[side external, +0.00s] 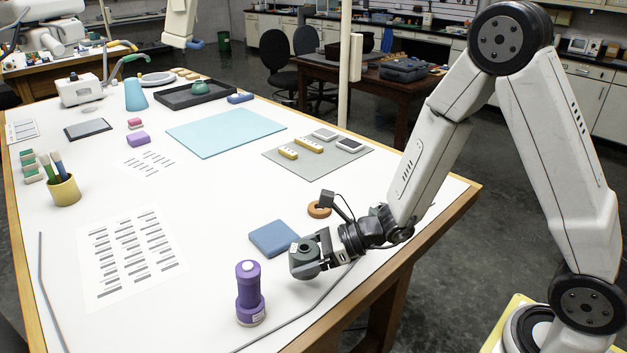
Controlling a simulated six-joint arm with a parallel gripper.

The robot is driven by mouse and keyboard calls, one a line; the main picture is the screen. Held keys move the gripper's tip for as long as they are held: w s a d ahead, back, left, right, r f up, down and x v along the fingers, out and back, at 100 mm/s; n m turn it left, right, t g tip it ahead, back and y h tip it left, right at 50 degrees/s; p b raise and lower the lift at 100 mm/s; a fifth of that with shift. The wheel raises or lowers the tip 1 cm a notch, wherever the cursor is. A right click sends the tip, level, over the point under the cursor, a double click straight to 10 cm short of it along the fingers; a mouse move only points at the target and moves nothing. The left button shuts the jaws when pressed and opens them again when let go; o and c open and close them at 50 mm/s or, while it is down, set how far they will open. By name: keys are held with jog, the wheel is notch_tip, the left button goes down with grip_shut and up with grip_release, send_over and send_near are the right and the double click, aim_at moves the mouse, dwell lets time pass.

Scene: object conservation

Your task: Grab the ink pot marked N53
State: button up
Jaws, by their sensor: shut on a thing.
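My gripper (322,247) is low over the front right of the white table. It is shut on a small dark grey-green pot (304,260) with a round top. The pot is at or just above the table surface; I cannot tell whether it touches. No marking such as N53 can be read on it from here. The far jaw and part of the pot's side are hidden by the gripper.
A purple bottle (250,290) stands just left of the pot. A blue block (274,238) lies close behind, and a brown ring (319,209) lies behind the gripper. A grey cable (318,303) runs along the front. Printed sheets (105,290) lie left.

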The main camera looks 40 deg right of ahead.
aim_at(304, 247)
jog(key=shift+r, duration=3.1)
jog(key=shift+d+r, duration=0.1)
jog(key=shift+r, duration=0.05)
